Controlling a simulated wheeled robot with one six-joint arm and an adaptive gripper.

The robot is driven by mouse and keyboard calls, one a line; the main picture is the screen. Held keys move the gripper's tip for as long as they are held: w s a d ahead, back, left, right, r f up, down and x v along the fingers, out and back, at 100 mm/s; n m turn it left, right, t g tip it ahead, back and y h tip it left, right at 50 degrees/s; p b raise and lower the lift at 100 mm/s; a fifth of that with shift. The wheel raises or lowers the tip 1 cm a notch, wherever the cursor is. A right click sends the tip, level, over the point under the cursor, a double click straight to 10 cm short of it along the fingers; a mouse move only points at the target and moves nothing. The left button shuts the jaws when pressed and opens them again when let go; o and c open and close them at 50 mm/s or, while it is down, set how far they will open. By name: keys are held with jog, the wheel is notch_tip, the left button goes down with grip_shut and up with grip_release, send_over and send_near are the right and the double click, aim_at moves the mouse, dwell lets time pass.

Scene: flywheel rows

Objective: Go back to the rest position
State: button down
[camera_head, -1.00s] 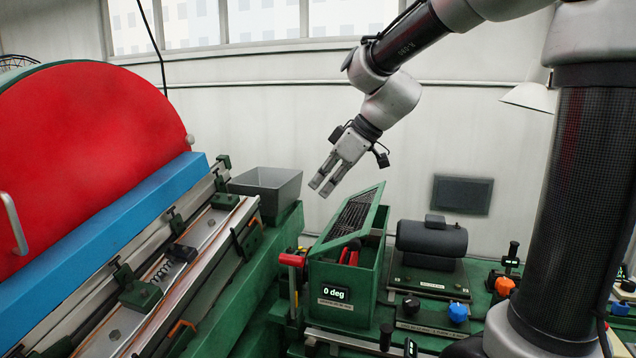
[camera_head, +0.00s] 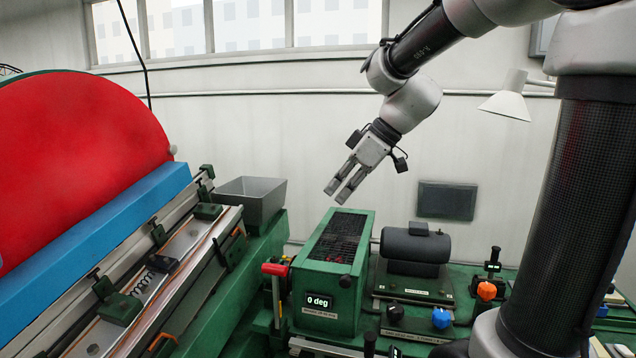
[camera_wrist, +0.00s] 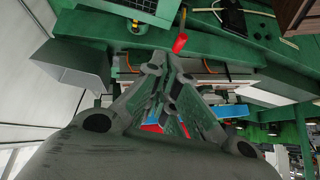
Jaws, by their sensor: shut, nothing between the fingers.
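My gripper (camera_head: 341,192) hangs in the air above the green box (camera_head: 327,274), pointing down and to the left, clear of everything. It is shut and empty. In the wrist view my gripper (camera_wrist: 172,72) shows from behind, with the fingers close together. My arm reaches in from the upper right.
A large red wheel (camera_head: 75,165) with a blue bar (camera_head: 95,230) stands at the left. A grey bin (camera_head: 250,205) sits beside the green box. A dark motor (camera_head: 414,248) and knobs (camera_head: 441,318) lie to the right. The air by the back wall is free.

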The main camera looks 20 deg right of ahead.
jog(key=shift+s+d+f, duration=0.35)
jog(key=shift+s+d, duration=0.2)
jog(key=shift+d, duration=0.2)
jog(key=s+d+f+m+h, duration=0.2)
jog(key=s+d+m+h, duration=0.1)
jog(key=s, duration=0.6)
jog(key=s+d+f+m+h, duration=0.3)
jog(key=s+d+m, duration=0.3)
jog(key=s+m, duration=0.2)
jog(key=shift+s, duration=0.75)
jog(key=shift+d, duration=0.1)
